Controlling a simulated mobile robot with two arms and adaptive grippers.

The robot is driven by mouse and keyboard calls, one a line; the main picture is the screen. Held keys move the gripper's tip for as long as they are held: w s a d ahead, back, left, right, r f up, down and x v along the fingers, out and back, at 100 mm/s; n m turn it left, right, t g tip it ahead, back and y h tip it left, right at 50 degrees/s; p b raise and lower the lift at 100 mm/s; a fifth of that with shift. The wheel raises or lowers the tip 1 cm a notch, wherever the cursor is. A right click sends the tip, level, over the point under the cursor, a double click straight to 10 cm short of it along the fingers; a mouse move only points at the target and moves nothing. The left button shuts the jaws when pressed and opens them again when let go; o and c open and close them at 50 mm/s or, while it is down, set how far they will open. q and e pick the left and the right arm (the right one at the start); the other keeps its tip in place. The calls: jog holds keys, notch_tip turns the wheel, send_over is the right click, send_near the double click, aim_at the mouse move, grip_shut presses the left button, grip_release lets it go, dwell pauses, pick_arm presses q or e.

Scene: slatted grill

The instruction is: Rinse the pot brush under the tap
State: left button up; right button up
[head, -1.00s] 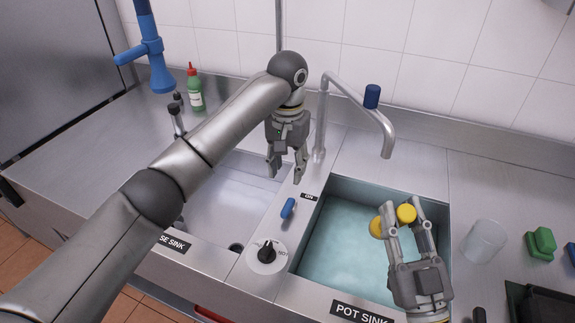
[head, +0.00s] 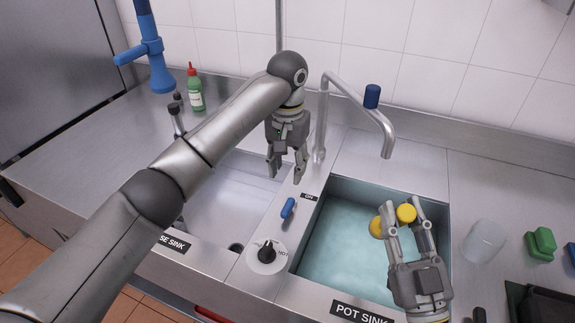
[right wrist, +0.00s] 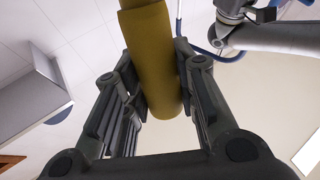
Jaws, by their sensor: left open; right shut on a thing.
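The pot brush (head: 406,213) shows as a yellow shape between the fingers of my right gripper (head: 405,212), which is shut on it over the pot sink (head: 325,235). In the right wrist view a thick yellow cylinder (right wrist: 150,60) sits between the fingers. The brush's bristles cannot be made out. The silver tap (head: 350,90) arches over the back of the pot sink, its spout left of and behind the brush; no water stream shows. My left gripper (head: 286,172) is open and empty, left of the tap's base.
A blue lever (head: 288,208) and a round dial (head: 267,254) sit between the sinks. A green bottle (head: 195,92) and blue sprayer (head: 155,65) are at back left.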

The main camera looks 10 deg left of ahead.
jog(key=s+r+p, duration=0.4)
jog(key=s, duration=0.1)
dwell(0.5)
dwell(1.2)
